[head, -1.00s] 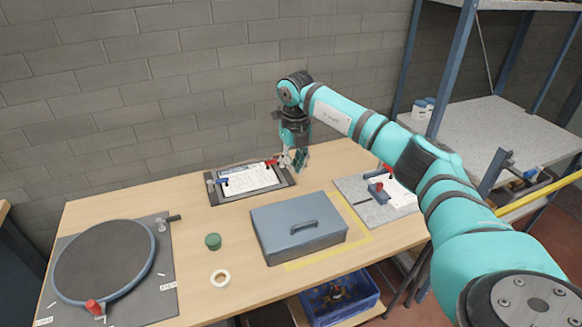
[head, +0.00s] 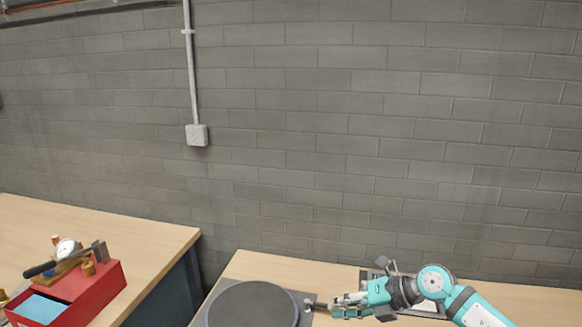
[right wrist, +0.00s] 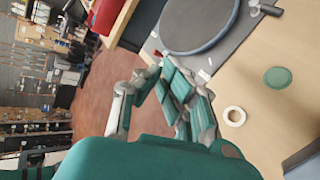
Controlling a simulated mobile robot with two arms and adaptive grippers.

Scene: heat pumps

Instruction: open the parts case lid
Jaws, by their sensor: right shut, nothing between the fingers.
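The blue-grey case with a handle on its lid, seen a second ago, is out of the head view now. A dark grey corner at the lower right of the right wrist view is probably part of this case (right wrist: 304,162); its lid cannot be made out there. My right gripper (head: 338,307) is low in the head view, beside the round turntable and pointing left. In the right wrist view its fingers (right wrist: 156,78) are drawn together with nothing between them, over the floor by the bench edge. My left gripper is in neither view.
The dark turntable (head: 252,306) lies on the bench. The right wrist view also shows a green disc (right wrist: 278,77) and a tape ring (right wrist: 235,116). A red box (head: 96,292) with tools stands on another table at left. Between the tables is a gap.

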